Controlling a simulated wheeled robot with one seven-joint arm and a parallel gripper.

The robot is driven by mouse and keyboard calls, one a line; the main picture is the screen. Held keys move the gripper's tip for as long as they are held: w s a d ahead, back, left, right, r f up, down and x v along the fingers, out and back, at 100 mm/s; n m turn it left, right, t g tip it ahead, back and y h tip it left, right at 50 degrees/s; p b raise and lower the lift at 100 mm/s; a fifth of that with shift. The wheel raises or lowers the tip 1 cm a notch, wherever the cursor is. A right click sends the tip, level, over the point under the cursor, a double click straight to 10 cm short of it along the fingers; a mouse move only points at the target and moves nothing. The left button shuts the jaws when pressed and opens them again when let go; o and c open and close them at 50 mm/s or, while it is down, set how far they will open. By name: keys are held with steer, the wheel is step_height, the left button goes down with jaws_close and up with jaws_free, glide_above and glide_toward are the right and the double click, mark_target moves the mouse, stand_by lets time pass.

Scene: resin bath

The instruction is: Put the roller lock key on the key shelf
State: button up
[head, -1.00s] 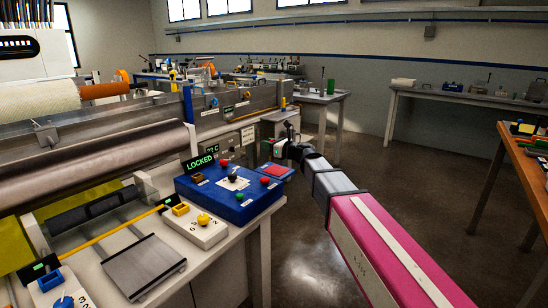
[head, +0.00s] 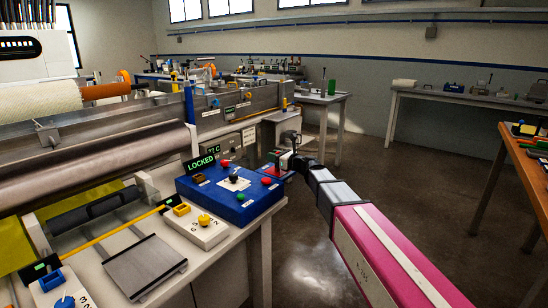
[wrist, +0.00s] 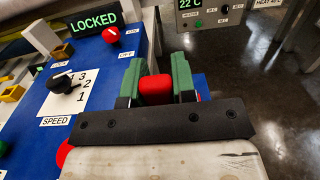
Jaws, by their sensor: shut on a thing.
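My gripper (head: 279,157) is at the right end of the blue control console (head: 232,206). In the wrist view its green fingers (wrist: 155,85) are shut on a red block-like piece, the visible head of the roller lock key (wrist: 155,88). The key's lower part is hidden. In the wrist view a blue edge (wrist: 203,86) shows beside the right finger. I cannot tell whether the key touches the shelf.
A white switch box (head: 193,228) stands in front. Open floor (head: 310,240) lies to the right.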

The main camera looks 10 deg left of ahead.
steer(key=o, duration=0.9)
steer(key=shift+f, duration=0.1)
steer(key=v, duration=1.2)
steer(key=s+d+f+n+g+h, duration=0.2)
steer(key=s+d+f+n+h, duration=0.5)
steer(key=d+f, duration=0.45)
steer(key=s+d+f+n+g+h, duration=0.35)
steer(key=s+d+f+n, duration=0.25)
steer(key=d+f+n, duration=0.45)
steer(key=s+d+f+n+h, duration=0.1)
steer(key=s+d+f+h, duration=0.1)
steer(key=d, duration=0.2)
steer(key=s+d+f+n+g+h, duration=0.1)
steer(key=s+d+f+n+h, duration=0.1)
steer(key=d, duration=0.2)
steer(key=s+d+f+n+h, duration=0.2)
steer(key=s+d, duration=0.1)
steer(key=d, duration=0.1)
steer(key=shift+d+f, duration=0.25)
